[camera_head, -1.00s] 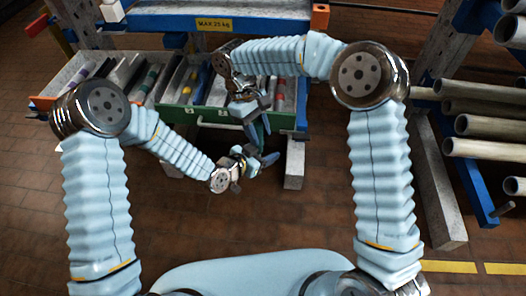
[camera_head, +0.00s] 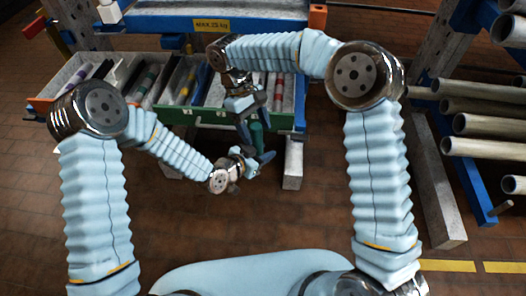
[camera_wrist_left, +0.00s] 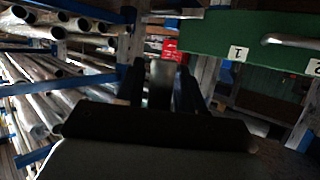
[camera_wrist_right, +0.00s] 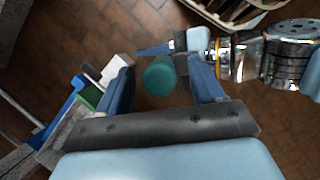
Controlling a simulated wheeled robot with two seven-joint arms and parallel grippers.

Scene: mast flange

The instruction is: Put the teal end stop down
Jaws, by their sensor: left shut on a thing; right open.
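The teal end stop (camera_wrist_right: 158,77) is a short round piece, seen nearly end-on between the fingers of my right gripper (camera_wrist_right: 165,83) in the right wrist view. That gripper is open, with gaps beside the piece. In the head view the end stop (camera_head: 257,133) sits by the right gripper (camera_head: 249,128), just above my left gripper (camera_head: 261,160). The left gripper is shut on it from below. In the left wrist view a dim, greyish cylinder (camera_wrist_left: 161,84) stands between the left fingers; its colour is unclear there.
A green-fronted drawer (camera_wrist_left: 215,35) with number labels holds several tubes with coloured bands behind the grippers. A blue rack beam (camera_head: 150,22) runs above it. Several grey pipes (camera_head: 480,147) lie on a rack at the right. The brick floor below is open.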

